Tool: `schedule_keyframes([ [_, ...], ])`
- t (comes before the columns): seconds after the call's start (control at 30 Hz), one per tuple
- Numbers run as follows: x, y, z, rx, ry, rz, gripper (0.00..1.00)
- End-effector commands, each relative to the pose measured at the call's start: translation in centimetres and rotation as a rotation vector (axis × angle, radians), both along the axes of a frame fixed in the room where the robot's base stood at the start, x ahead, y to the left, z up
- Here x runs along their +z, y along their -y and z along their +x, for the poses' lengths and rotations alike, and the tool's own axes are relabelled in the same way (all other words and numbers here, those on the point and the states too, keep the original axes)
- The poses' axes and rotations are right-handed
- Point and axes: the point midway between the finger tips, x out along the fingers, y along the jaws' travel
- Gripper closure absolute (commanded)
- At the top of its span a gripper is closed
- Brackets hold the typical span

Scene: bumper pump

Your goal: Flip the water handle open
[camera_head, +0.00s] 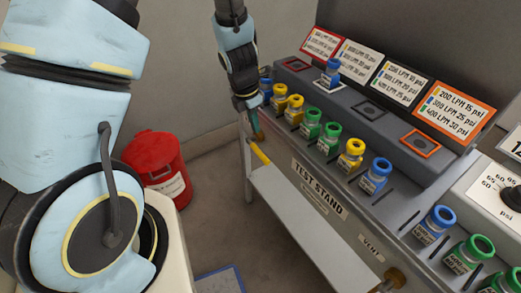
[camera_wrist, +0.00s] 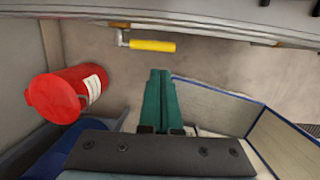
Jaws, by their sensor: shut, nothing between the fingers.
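The water handle (camera_head: 260,154) is a short yellow lever at the left end of the test stand's front, low under its edge. In the wrist view the yellow handle (camera_wrist: 152,45) lies nearly level, on a grey elbow fitting at its left end. My gripper (camera_head: 257,137) is just above the handle in the head view, its green fingers pointing down. In the wrist view my gripper (camera_wrist: 160,72) has its two green fingers together, with nothing between them. The tips appear just below the handle in that picture, with a small gap. I cannot tell whether they touch.
The test stand (camera_head: 320,190) carries several blue, yellow and green capped bottles (camera_head: 312,125) and flow-rate signs (camera_head: 455,108). A red bin (camera_head: 158,165) stands on the floor at left.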

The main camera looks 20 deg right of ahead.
Motion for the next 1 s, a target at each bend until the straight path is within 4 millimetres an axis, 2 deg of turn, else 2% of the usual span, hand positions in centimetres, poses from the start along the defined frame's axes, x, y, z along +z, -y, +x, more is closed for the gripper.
schedule_keyframes([
  [0.2, -4.2, 0.6, 0.3, 0.003, -0.004, 0.001, 1.00],
  [0.5, -9.2, 1.6, 0.7, 0.002, -0.004, 0.000, 1.00],
  [0.8, -12.1, 2.2, 1.0, 0.001, -0.001, 0.001, 1.00],
  [1.0, -12.7, 2.3, 1.1, 0.000, 0.001, 0.000, 1.00],
])
